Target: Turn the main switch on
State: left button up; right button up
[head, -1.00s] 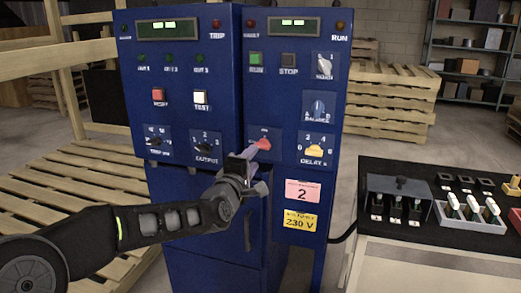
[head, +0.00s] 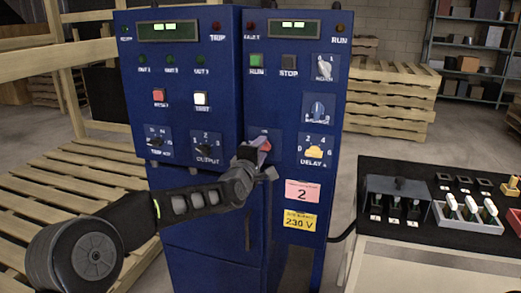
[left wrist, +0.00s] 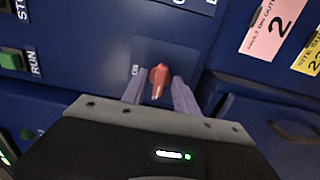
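The main switch is a red knob (left wrist: 159,80) on a small blue plate on the blue cabinet front, with an "ON" mark beside it in the left wrist view. In the head view the knob (head: 265,145) is mostly hidden by my left gripper (head: 261,150). In the left wrist view, my left gripper's (left wrist: 158,88) two purple fingers stand on either side of the knob. A gap shows between the knob and each finger, so the gripper looks open around it. My right gripper is out of view.
Close by on the cabinet are the yellow delay knob (head: 314,152), the black output knob (head: 207,147), and a pink label (head: 302,191). A black bench (head: 400,172) with switches stands at the right. Wooden pallets (head: 60,185) lie at the left.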

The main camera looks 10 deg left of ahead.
pick_arm(q)
jog(key=shift+c, duration=0.3)
grip_shut()
